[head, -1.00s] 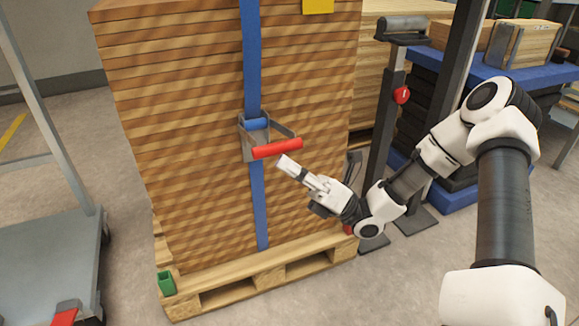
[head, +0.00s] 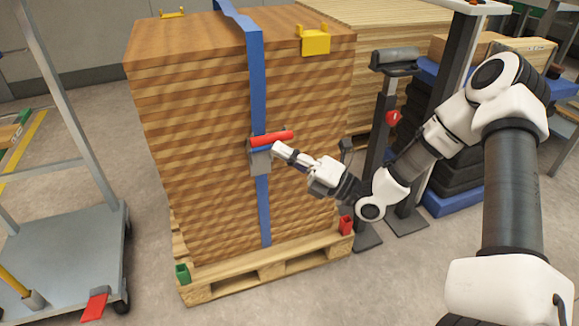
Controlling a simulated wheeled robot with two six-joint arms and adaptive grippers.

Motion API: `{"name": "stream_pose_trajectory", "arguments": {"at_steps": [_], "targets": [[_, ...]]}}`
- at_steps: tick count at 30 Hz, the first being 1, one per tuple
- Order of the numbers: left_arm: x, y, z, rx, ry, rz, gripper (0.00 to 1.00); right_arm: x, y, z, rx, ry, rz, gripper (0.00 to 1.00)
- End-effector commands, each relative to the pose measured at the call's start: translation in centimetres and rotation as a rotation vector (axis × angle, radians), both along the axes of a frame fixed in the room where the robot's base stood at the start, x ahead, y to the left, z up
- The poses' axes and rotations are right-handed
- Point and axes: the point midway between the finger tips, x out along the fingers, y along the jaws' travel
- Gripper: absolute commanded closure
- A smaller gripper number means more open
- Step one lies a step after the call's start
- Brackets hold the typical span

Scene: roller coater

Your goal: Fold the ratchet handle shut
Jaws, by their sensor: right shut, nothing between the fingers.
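The ratchet sits on a blue strap (head: 257,80) on the front of a tall stack of wooden boards (head: 200,150). Its red handle (head: 272,138) now lies close to the grey ratchet body (head: 260,161), at the body's top, tilted slightly up to the right. My right gripper (head: 277,153) is shut and empty, just below the right part of the red handle and right of the ratchet body. I cannot tell whether the fingertips touch the handle or body. My left gripper is not in view.
The stack stands on a wooden pallet (head: 270,270) with green (head: 183,273) and red (head: 346,224) corner pieces. A yellow corner guard (head: 315,41) sits on the top edge. A grey post (head: 384,140) stands at right, and a grey cart (head: 70,240) at left.

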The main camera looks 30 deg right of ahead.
Motion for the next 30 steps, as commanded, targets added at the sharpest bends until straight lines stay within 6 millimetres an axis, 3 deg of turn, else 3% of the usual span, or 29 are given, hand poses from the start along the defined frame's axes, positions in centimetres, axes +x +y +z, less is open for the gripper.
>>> {"name": "stream_pose_trajectory", "arguments": {"at_steps": [1,12,22,30], "targets": [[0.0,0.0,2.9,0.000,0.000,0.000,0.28,0.3,-0.1,2.3,0.008,0.041,-0.001,1.00],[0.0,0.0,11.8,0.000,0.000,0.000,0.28,3.9,-0.9,6.0,0.087,0.381,0.000,1.00],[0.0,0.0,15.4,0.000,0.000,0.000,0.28,7.1,-1.7,7.2,0.146,0.622,-0.001,1.00],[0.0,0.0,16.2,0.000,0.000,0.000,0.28,8.6,-2.1,7.4,0.147,0.618,0.000,1.00]]}}
